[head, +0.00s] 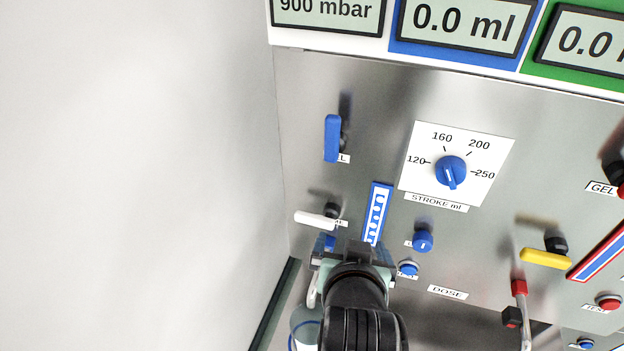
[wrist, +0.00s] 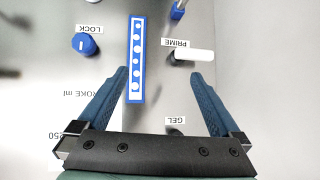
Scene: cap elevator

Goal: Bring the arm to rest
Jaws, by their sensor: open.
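My gripper (head: 354,246) is low in the middle of the head view, in front of the steel panel (head: 400,90). In the wrist view my gripper (wrist: 158,75) has its two blue fingers spread wide, with nothing between them but the panel behind. A blue strip with white marks (head: 377,212) shows just above the gripper in the head view. In the wrist view the strip (wrist: 137,60) lies by the left finger, and a white lever (wrist: 193,55) labelled PRIME lies near the right fingertip. I cannot tell whether a finger touches the panel.
The panel also carries a blue lever (head: 332,138), a stroke dial (head: 450,171), a blue knob (head: 422,241), a blue button (head: 408,268) and a yellow lever (head: 546,258). Displays (head: 464,25) run along the top. A bare pale wall (head: 130,170) fills the left.

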